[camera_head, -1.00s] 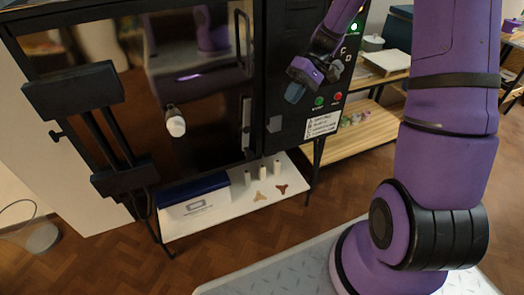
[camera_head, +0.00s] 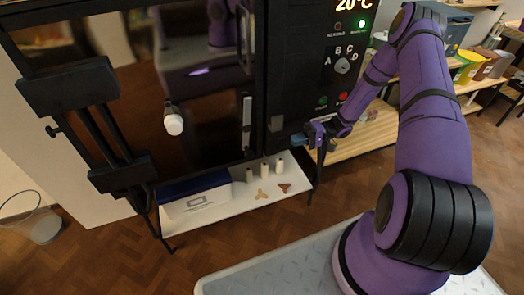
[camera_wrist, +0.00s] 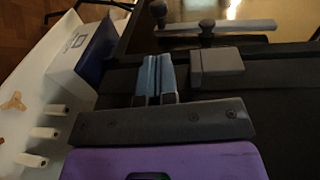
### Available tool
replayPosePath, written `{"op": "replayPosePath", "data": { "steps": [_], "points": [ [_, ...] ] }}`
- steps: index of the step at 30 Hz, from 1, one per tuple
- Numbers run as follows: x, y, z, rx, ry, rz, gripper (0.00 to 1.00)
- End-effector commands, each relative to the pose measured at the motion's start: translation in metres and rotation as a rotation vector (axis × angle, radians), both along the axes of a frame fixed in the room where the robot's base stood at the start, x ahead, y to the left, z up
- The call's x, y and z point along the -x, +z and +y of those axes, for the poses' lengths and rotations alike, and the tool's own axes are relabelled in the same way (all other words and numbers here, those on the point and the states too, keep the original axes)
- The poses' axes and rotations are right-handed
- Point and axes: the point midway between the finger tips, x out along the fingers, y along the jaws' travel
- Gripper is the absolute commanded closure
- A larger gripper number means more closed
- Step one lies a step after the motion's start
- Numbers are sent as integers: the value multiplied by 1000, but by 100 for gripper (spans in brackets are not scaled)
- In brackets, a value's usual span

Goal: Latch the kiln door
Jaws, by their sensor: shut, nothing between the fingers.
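The kiln door (camera_head: 205,110) is a dark, glossy panel with a tall bar handle (camera_head: 245,40); it looks closed or nearly so. A grey latch bar (camera_head: 247,122) stands upright near its right edge. In the wrist view the latch bar (camera_wrist: 228,25) lies across the top, with dark knobs by it. A grey block (camera_head: 276,123) sits on the frame right of the latch bar; it also shows in the wrist view (camera_wrist: 216,64), apart from the bar. My gripper (camera_head: 300,140) is shut and empty, low and right of the block. Its blue fingertips (camera_wrist: 155,75) are beside the block.
The control panel (camera_head: 343,60) with a dial and buttons is above my gripper. A white shelf (camera_head: 235,205) below the kiln holds a blue-and-white box (camera_head: 195,197) and several small posts. A wooden bench (camera_head: 370,135) stands to the right. A white peephole plug (camera_head: 173,124) sticks out of the door.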

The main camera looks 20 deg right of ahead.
Motion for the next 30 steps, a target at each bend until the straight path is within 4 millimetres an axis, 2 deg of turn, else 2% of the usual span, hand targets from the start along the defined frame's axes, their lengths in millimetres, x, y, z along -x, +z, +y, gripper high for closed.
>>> {"op": "replayPosePath", "data": {
  "steps": [5, 10, 24, 30],
  "points": [
    [0, -11, 2, -28, -25, -8, 100],
    [-1, -12, 18, -29, -24, -8, 100],
    [-6, -18, 103, -27, -21, -6, 100],
    [-8, -19, 128, -27, -24, -7, 100]
  ]
}}
